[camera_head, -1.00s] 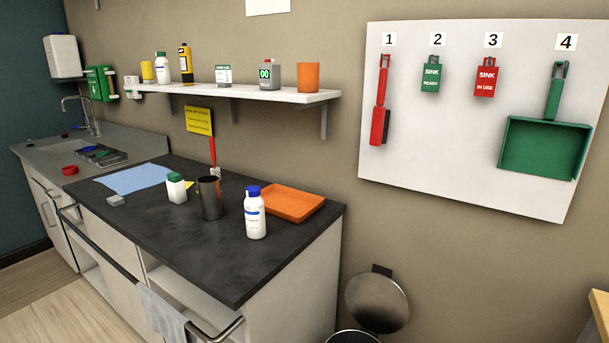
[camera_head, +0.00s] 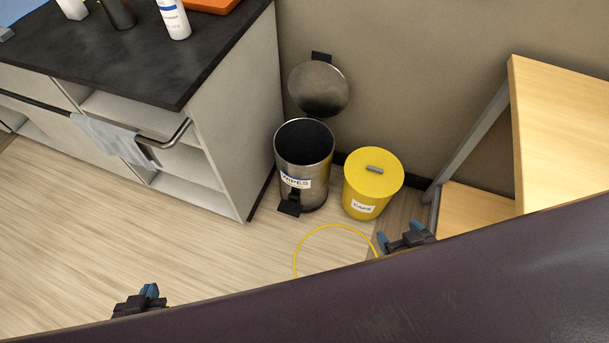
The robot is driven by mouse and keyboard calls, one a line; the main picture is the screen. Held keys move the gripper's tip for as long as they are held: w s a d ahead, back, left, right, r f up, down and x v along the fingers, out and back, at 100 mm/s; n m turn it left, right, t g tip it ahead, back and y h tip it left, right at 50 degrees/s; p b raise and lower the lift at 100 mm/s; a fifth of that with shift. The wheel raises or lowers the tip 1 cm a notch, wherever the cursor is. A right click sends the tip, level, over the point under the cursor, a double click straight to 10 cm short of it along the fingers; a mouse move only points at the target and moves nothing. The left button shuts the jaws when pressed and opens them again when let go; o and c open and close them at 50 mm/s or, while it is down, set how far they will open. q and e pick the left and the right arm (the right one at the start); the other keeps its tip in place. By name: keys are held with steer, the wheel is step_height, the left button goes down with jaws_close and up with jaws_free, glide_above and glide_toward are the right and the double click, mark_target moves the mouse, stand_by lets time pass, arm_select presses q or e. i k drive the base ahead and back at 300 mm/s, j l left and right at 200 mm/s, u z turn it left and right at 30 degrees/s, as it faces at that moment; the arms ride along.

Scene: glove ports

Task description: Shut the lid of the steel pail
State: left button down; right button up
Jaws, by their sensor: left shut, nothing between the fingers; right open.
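The steel pail (camera_head: 304,160) stands on the floor beside the counter's end, labelled "WIPES", with a black pedal at its front. Its round steel lid (camera_head: 319,88) is up, tilted back near the wall, and the dark inside of the pail shows. My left gripper (camera_head: 150,292) is low at the left, shut and empty, well apart from the pail. My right gripper (camera_head: 384,241) is open and empty, below and right of the pail, near the yellow bucket. Both arms are mostly hidden behind a dark part of mine across the bottom.
A yellow bucket (camera_head: 372,184) labelled "CAPS", with its lid on, stands right of the pail. A thin yellow loop (camera_head: 330,228) lies on the floor before them. A counter (camera_head: 150,70) with a rail and cloth is left, a wooden table (camera_head: 562,130) right. Floor at left is clear.

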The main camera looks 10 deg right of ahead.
mark_target(320, 89)
steer(key=i+j+z, duration=0.1)
steer(key=i+j, duration=0.9)
